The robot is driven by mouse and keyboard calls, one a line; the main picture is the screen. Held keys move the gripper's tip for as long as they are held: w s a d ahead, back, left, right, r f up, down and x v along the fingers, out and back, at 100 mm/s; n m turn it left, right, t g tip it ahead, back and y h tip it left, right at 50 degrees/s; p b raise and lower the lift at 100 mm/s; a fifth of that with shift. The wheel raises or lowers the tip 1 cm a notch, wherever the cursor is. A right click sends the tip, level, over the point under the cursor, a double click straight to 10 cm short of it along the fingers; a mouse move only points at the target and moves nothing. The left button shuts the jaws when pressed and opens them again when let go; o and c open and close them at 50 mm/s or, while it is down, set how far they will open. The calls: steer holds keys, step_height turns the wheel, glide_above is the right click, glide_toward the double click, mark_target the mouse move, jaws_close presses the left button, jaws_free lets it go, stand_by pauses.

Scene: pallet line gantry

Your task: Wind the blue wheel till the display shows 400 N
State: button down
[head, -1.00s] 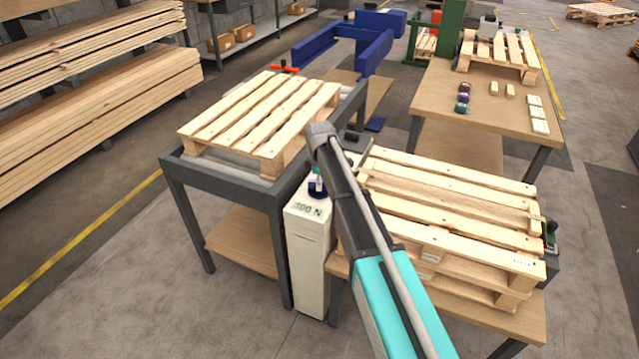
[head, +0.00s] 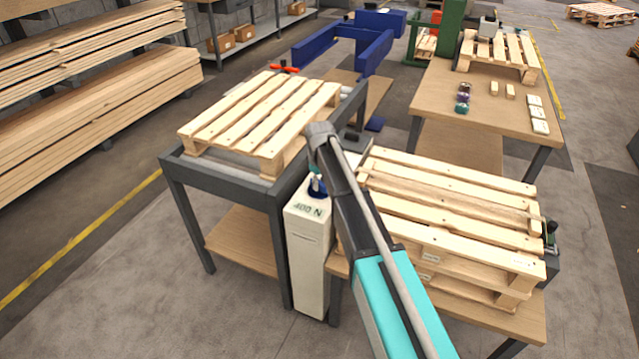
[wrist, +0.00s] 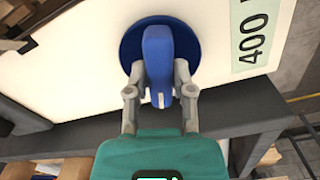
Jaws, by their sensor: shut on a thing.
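The blue wheel (wrist: 147,50) is a round disc with a raised grip bar, set on the top of a white cabinet (head: 309,252). My gripper (wrist: 160,92) is shut on the wheel's grip bar, one finger on each side. In the head view the wheel (head: 316,188) is partly hidden behind my arm. The display (wrist: 254,38) beside the wheel shows 400 in the wrist view, with the unit cut off at the frame's edge. In the head view the display (head: 307,209) reads 400 N.
A grey-framed table with a wooden pallet (head: 262,115) stands left of the cabinet. Stacked pallets (head: 450,205) lie on a bench close to the right of my arm. A wooden table (head: 480,110) with small items stands farther back. Floor at the front left is clear.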

stand_by(0.3)
steer(key=shift+c, duration=2.4)
jaws_free()
